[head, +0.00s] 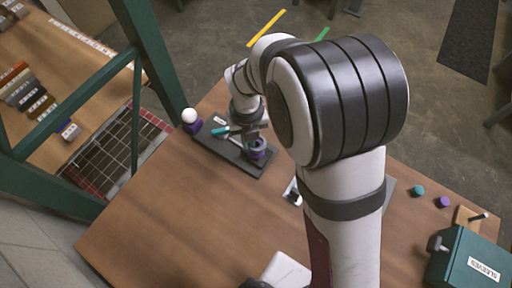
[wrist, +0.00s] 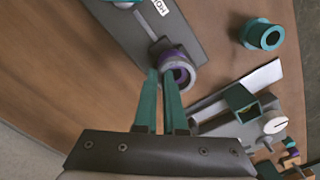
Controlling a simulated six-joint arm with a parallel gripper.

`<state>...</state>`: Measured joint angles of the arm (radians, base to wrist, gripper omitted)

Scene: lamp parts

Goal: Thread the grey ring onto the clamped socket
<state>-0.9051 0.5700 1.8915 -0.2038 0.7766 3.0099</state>
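A short ring-shaped part (wrist: 179,72), grey at its rim with purple showing, is at the edge of the dark board (wrist: 118,30) in the wrist view. In the head view a purple piece with a dark top (head: 257,153) is on the board (head: 262,170). My gripper (wrist: 160,73) has its two teal fingertips close together at the ring's left side. Whether they touch or pinch its wall is unclear. A grey clamp (wrist: 245,122) with a white round knob stands to the right, with a teal piece (wrist: 240,98) in it. My arm mostly hides that area in the head view.
A loose teal hollow cylinder (wrist: 262,35) stands right of the board. A white ball on a purple base (head: 190,119) is beside the board's left end. A green box labelled SLEEVES (head: 468,262) is at the right. The table's front left is bare.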

